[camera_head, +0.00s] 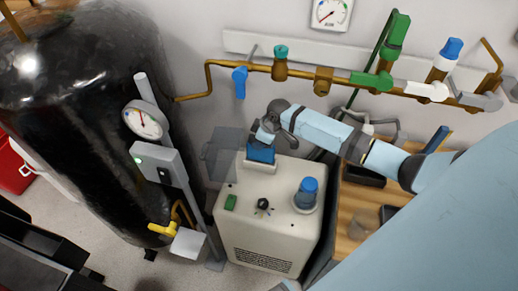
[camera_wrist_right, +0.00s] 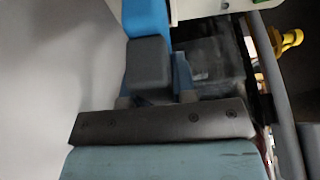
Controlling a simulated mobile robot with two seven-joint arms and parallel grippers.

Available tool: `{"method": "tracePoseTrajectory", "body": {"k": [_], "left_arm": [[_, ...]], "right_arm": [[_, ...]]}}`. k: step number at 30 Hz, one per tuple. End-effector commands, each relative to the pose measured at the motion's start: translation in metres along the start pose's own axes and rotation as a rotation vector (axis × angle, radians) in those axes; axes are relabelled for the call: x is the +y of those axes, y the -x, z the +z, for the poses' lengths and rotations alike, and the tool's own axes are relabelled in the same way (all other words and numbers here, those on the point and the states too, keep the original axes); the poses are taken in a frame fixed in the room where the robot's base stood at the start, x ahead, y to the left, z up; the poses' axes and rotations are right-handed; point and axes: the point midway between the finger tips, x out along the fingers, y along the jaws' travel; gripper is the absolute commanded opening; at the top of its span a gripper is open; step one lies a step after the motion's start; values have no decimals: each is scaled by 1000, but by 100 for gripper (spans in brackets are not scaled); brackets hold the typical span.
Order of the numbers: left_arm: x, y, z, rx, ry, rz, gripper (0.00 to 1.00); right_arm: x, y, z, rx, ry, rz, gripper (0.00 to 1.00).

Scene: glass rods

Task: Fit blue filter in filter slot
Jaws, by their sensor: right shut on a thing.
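The blue filter (camera_head: 261,154) sits at the back of the beige machine's top (camera_head: 240,196), against a pale raised piece that may be the filter slot (camera_head: 261,167). My right gripper (camera_head: 266,137) is above it, shut on its upper part. In the right wrist view, a blue surface, likely the filter (camera_wrist_right: 147,18), shows at the top beyond the fingers of my right gripper (camera_wrist_right: 172,68). How deep the filter sits in the slot is hidden. My left gripper is not in view.
A see-through grey panel (camera_head: 224,150) stands left of the filter. A black tank (camera_head: 75,110) stands left. Brass pipes with valves (camera_head: 323,80) run along the wall behind.

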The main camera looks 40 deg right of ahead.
Motion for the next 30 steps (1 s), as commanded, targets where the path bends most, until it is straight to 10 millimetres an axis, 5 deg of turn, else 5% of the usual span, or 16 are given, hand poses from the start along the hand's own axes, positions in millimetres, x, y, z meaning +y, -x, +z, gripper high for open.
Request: {"method": "tracePoseTrajectory", "body": {"k": [7,18,19,22,30], "left_arm": [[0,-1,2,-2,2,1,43],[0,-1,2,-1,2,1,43],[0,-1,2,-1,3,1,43],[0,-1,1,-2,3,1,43],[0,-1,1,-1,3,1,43]], "right_arm": [[0,-34,14,0,-1,-1,2],[0,-40,17,0,0,0,2],[0,-40,17,0,0,0,30],[0,-39,16,1,0,0,51],[0,-38,16,1,0,0,51]]}}
